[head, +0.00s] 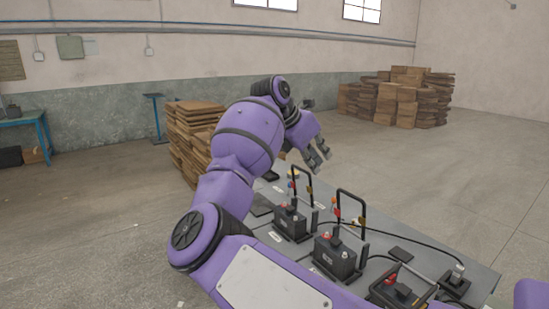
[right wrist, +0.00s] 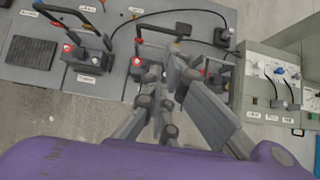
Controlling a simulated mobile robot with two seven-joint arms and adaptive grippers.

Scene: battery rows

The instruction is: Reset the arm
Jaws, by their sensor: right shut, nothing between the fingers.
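In the right wrist view the dark grey fingers of the right gripper (right wrist: 166,78) show over the table edge and the floor.
The grey table (head: 372,225) holds several black battery units (head: 335,258) with upright handles, cables and small labels. A light grey cabinet (right wrist: 255,95) stands right in the right wrist view. Stacked cardboard (head: 190,135) stands behind the arm. Open floor lies right.

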